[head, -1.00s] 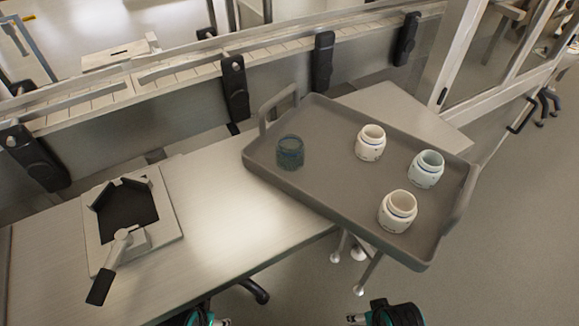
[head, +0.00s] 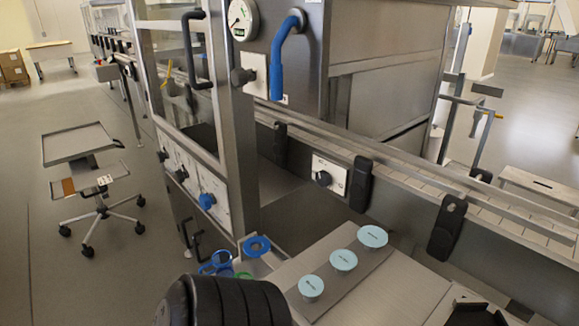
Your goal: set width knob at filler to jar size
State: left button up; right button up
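The filler (head: 230,130) stands left of centre, with a glass door in a metal frame. A black knob on a pale plate (head: 322,178) is on the conveyor's side rail; its markings are too small to read. A blue knob (head: 207,200) and black knobs (head: 182,175) are on the filler's lower front panel. Another dark knob (head: 240,77) sits below a round gauge (head: 243,19). I cannot tell which of these is the width knob. No jars show now. Neither of my grippers is in view, and nothing visible touches a knob.
Three pale blue discs (head: 343,260) lie on a board on the table. Blue rings (head: 215,263) lie to their left. A large dark ribbed shape (head: 225,303) blocks the bottom. A wheeled trolley (head: 98,198) stands left on open floor.

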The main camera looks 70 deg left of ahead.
aim_at(323, 179)
jog(key=u, duration=2.05)
jog(key=i+l, duration=0.05)
